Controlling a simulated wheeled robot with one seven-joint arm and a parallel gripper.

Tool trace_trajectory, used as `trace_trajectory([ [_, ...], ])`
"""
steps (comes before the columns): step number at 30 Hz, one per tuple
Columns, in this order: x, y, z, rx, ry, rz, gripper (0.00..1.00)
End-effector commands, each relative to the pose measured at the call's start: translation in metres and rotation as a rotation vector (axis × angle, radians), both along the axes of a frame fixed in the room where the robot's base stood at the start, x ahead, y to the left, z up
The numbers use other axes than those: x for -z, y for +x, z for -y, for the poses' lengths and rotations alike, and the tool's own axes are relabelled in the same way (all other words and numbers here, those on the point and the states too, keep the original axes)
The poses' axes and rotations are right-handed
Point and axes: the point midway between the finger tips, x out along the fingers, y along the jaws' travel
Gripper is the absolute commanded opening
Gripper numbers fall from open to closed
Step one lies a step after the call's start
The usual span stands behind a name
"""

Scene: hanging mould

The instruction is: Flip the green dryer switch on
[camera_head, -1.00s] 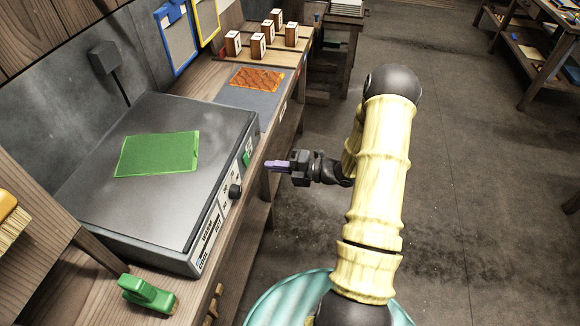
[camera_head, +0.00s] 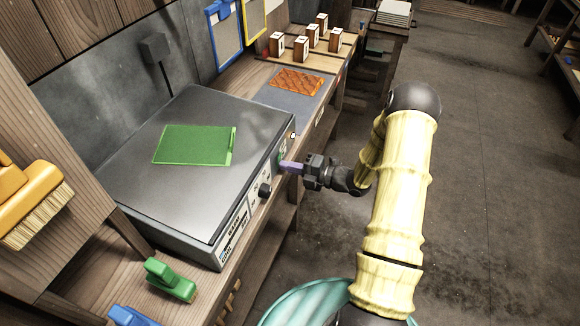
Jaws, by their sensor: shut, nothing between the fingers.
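The dryer (camera_head: 150,205) is a grey flat-topped box on the wooden bench, with a control panel along its right side. The green switch (camera_head: 281,157) is near the far end of that panel, partly hidden by my gripper's tip. My gripper (camera_head: 289,168) is shut and empty, its purple fingers pointing left at the switch. The fingertips are at or very close to the switch; I cannot tell whether they touch it. Which way the switch is tipped cannot be made out. A small orange-and-white spot (camera_head: 292,135) shows on the panel beyond it.
A green sheet (camera_head: 190,145) lies on the dryer top. A black knob (camera_head: 265,190) sticks out of the panel nearer to me. A green clamp-like tool (camera_head: 170,280) and a brush (camera_head: 35,205) are at the near left.

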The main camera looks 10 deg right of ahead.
Motion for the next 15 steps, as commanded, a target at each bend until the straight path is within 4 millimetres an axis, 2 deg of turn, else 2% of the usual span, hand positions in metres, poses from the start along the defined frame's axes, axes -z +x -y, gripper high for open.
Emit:
trace_trajectory([
  [8, 0.0, -0.002, 0.004, -0.002, 0.0, 0.0, 0.0],
  [15, 0.003, -0.017, 0.03, -0.006, 0.001, -0.001, 0.0],
])
